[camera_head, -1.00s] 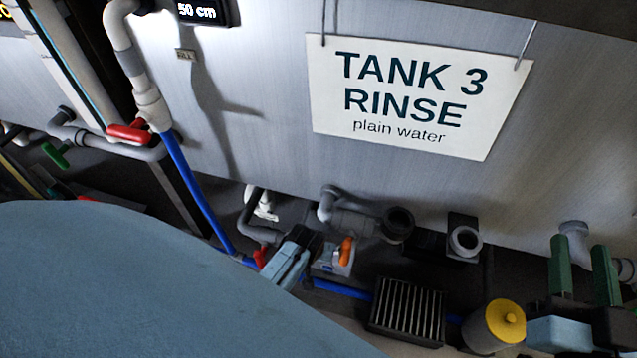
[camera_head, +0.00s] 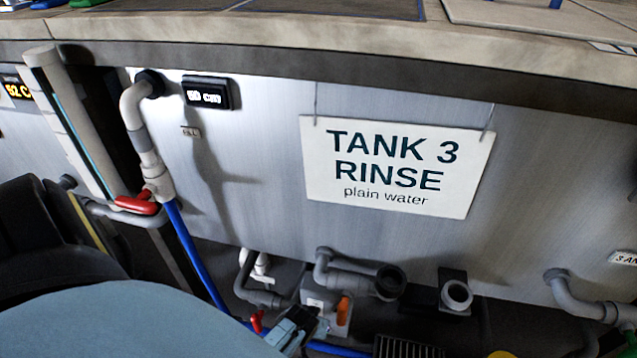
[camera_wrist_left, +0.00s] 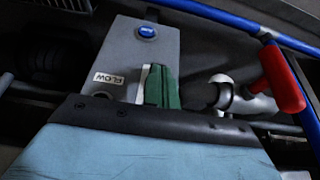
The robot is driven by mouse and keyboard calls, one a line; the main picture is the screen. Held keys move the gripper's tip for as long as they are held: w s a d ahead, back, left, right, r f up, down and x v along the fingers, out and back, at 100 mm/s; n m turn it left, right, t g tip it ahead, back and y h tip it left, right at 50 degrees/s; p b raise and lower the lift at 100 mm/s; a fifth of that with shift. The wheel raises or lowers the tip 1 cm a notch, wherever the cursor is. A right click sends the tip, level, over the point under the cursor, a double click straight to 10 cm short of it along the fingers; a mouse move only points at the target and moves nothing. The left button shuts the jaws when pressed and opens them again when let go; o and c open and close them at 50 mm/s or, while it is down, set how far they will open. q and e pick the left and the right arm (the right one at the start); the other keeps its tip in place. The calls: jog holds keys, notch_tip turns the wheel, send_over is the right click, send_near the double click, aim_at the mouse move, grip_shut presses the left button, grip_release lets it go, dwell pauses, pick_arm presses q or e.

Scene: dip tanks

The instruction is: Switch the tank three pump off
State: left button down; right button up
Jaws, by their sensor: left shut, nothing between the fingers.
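The tank 3 pump unit is a light grey box (camera_head: 325,316) with an orange switch (camera_head: 343,308), below the tank 3 sign (camera_head: 398,167). My left gripper (camera_head: 316,320) is shut and empty, right in front of the box's left side. In the left wrist view its green fingers (camera_wrist_left: 161,86) lie over a grey box (camera_wrist_left: 187,52) with a blue round part and a FLOW label. The orange switch is not seen there; whether the fingers touch the box I cannot tell.
A red-handled valve (camera_head: 137,205) sits on the pipe at left, with a blue hose (camera_head: 198,262) running down from it. A second red handle (camera_wrist_left: 281,80) is close beside my left gripper. Grey pipes (camera_head: 345,282) crowd above the box. A bench edge (camera_head: 330,45) overhangs the tank.

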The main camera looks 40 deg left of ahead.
pick_arm(q)
jog(key=shift+w+r, duration=0.15)
jog(key=shift+w, duration=0.05)
pick_arm(e)
jog(key=shift+a+r, duration=0.1)
pick_arm(q)
jog(key=shift+w+a+r, duration=0.25)
jog(key=shift+w+a, duration=0.1)
jog(key=shift+w, duration=0.15)
pick_arm(e)
jog(key=shift+r, duration=0.15)
